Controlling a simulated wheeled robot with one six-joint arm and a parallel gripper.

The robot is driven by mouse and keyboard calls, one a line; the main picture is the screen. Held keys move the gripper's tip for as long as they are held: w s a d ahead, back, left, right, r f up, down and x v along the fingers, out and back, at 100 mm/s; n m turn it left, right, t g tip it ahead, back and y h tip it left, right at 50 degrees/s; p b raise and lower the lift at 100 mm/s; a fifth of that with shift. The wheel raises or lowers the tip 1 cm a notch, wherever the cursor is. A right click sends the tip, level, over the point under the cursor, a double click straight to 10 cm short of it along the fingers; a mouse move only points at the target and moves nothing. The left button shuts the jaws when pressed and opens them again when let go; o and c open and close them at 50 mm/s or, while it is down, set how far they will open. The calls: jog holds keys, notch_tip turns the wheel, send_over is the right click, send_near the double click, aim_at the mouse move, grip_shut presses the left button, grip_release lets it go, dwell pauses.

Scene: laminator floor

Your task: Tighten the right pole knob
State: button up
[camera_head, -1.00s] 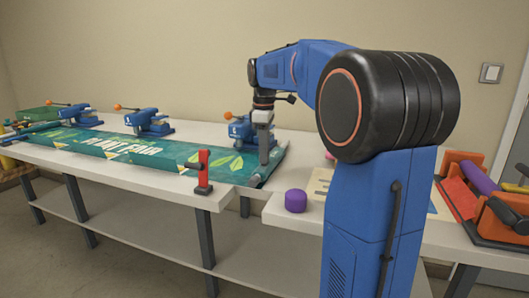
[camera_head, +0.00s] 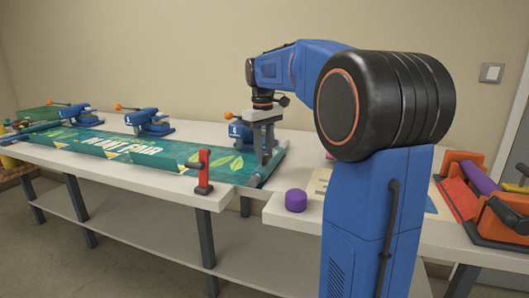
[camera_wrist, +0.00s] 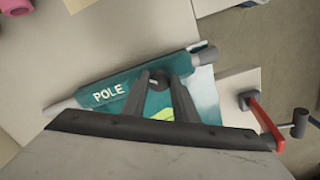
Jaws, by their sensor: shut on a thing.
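The green banner (camera_head: 120,149) lies on the long white table, with its right pole sleeve along the right edge. In the wrist view the sleeve (camera_wrist: 115,91) is teal and reads "POLE". The right pole knob (camera_wrist: 157,81) is a small dark grey round part on the sleeve, between my two fingertips. My gripper (camera_head: 264,160) points down at the banner's right end and is shut on the knob; its fingertips also show in the wrist view (camera_wrist: 159,76). In the head view the fingers hide the knob.
A red crank clamp (camera_head: 204,172) stands at the table's front edge; its red arm shows in the wrist view (camera_wrist: 265,119). Blue presses (camera_head: 149,122) with orange-tipped levers line the back. A purple cylinder (camera_head: 295,201) sits on the side table, with an orange-framed roller unit (camera_head: 480,195) farther right.

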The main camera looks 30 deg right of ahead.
jog(key=m, duration=0.5)
jog(key=shift+w+m, duration=0.1)
jog(key=shift+m, duration=2.5)
jog(key=o, duration=1.1)
jog(key=shift+c, duration=0.2)
jog(key=shift+r, duration=0.1)
notch_tip(320, 180, up, 17)
jog(key=shift+w+a, duration=0.25)
jog(key=shift+a, duration=0.05)
jog(key=shift+r, duration=0.1)
